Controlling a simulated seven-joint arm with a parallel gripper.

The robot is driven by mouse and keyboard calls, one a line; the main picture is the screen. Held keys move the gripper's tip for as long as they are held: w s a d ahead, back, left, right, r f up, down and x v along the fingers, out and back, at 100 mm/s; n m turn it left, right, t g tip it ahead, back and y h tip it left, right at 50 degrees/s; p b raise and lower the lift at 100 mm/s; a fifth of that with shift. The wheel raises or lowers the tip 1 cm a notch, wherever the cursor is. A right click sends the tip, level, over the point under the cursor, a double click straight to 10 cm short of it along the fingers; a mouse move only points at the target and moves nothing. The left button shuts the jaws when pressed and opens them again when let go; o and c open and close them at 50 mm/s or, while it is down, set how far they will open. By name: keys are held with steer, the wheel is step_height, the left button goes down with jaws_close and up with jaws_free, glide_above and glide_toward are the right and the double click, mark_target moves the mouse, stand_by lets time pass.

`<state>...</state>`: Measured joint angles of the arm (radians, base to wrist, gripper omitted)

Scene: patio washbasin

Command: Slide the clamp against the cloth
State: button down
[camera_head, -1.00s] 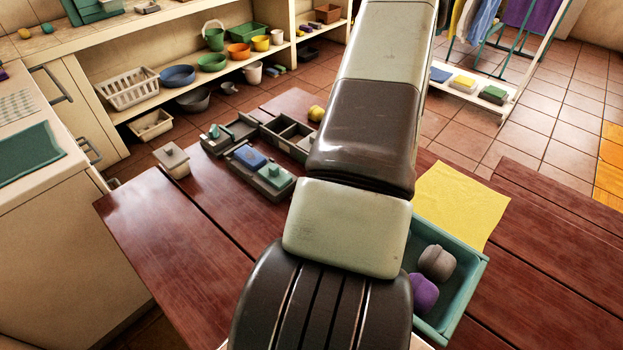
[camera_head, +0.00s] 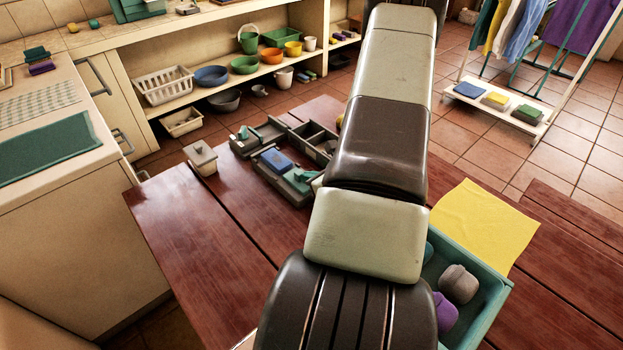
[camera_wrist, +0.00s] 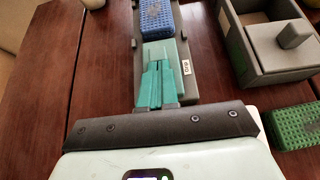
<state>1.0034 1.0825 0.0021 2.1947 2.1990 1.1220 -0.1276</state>
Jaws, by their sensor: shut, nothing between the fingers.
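A grey tray (camera_wrist: 186,84) holds a blue, textured, folded cloth-like block (camera_wrist: 152,17) and the teal clamp (camera_wrist: 181,52) in line with it. In the head view the blue block (camera_head: 276,160) lies beside the clamp on the same tray. In the wrist view the clamp's far edge is close to the block; I cannot tell if they touch. My gripper (camera_wrist: 159,72) has teal fingers, shut and empty, over the near part of the clamp. Contact with it is unclear. In the head view my arm hides part of the tray's near end.
A grey lidded box (camera_wrist: 260,70) and a green textured block (camera_wrist: 292,127) are right of the tray in the wrist view. A yellow sheet (camera_head: 482,222) and a teal bin (camera_head: 490,300) with rounded items lie right of my arm.

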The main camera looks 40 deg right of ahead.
mark_target(298, 171)
steer(key=shift+w, duration=1.6)
steer(key=shift+s, duration=0.35)
steer(key=s, duration=0.5)
steer(key=shift+r, duration=0.3)
steer(key=v, duration=0.8)
steer(key=shift+s+r, duration=0.2)
steer(key=shift+s, duration=0.1)
